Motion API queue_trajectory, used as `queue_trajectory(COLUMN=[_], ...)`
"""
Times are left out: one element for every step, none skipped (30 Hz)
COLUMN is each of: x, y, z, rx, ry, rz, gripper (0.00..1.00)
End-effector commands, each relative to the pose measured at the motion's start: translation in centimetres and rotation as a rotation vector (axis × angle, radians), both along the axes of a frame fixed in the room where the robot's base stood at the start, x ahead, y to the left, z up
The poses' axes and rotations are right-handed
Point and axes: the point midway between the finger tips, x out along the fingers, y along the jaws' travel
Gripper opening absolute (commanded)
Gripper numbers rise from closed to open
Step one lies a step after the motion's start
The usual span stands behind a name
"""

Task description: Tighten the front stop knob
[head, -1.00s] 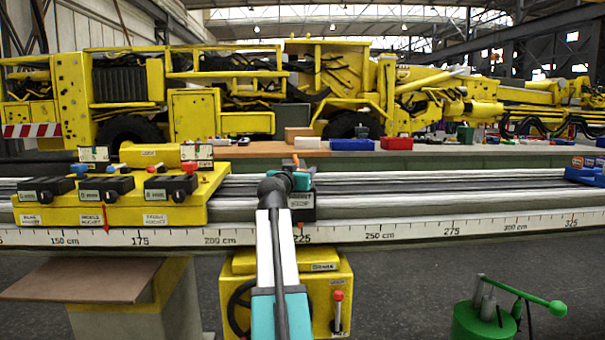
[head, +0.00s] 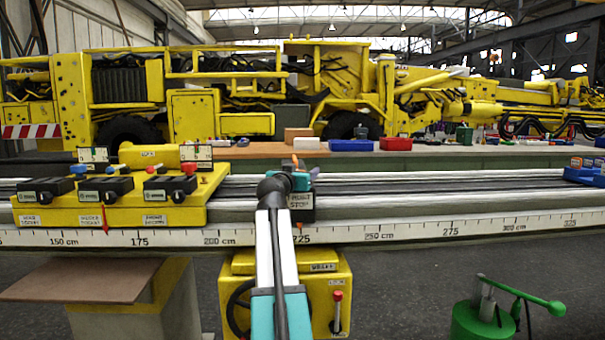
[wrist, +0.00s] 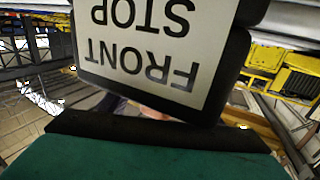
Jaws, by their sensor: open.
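The front stop (head: 301,203) is a dark block with a white label on the rail, just past the 225 cm region. Its label (wrist: 140,40) fills the top of the wrist view upside down and reads FRONT STOP. My gripper (head: 295,180) is at the top of the block and is open. One teal finger or pad with a dark edge (wrist: 150,150) spans the bottom of the wrist view, close to the block. I cannot clearly make out the knob; my gripper and wrist cover that spot in the head view.
A yellow carriage (head: 120,211) with several black clamps sits left on the rail (head: 420,205). A blue block (head: 585,174) is at the far right. A yellow brake box (head: 325,290) stands below my arm. A green pump (head: 480,320) stands at the lower right.

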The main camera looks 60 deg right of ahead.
Motion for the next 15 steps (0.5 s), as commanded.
queue_trajectory(x=[0.0, 0.0, 0.0, 0.0, -0.1, -0.1, -0.1, -0.2, -0.2, -0.3, -0.3, -0.4, -0.5, -0.5, -0.6], y=[0.1, 0.1, 0.2, 0.3, 0.4, 0.6, 0.8, 1.0, 1.2, 1.5, 1.7, 2.1, 2.4, 2.7, 3.1], z=[0.0, 0.0, 0.0, 0.0, 0.0, 0.0, 0.0, 0.0, 0.0, 0.0, 0.0, 0.0, 0.0, 0.0, 0.0], rx=[0.000, 0.000, 0.000, 0.000, 0.000, 0.000, 0.000, -0.001, -0.001, -0.001, -0.001, -0.001, -0.001, -0.001, -0.001], ry=[0.000, 0.000, 0.000, 0.000, 0.000, 0.000, 0.000, 0.000, 0.000, 0.000, 0.000, 0.000, 0.000, 0.000, 0.000], rz=[0.001, 0.001, 0.001, 0.001, 0.001, 0.001, 0.001, 0.001, 0.002, 0.002, 0.002, 0.002, 0.003, 0.003, 0.003], gripper=[0.59, 0.59, 0.59, 0.59, 0.59, 0.59, 0.59, 0.59, 0.59, 0.59, 0.59, 0.59, 0.59, 0.59, 0.59])
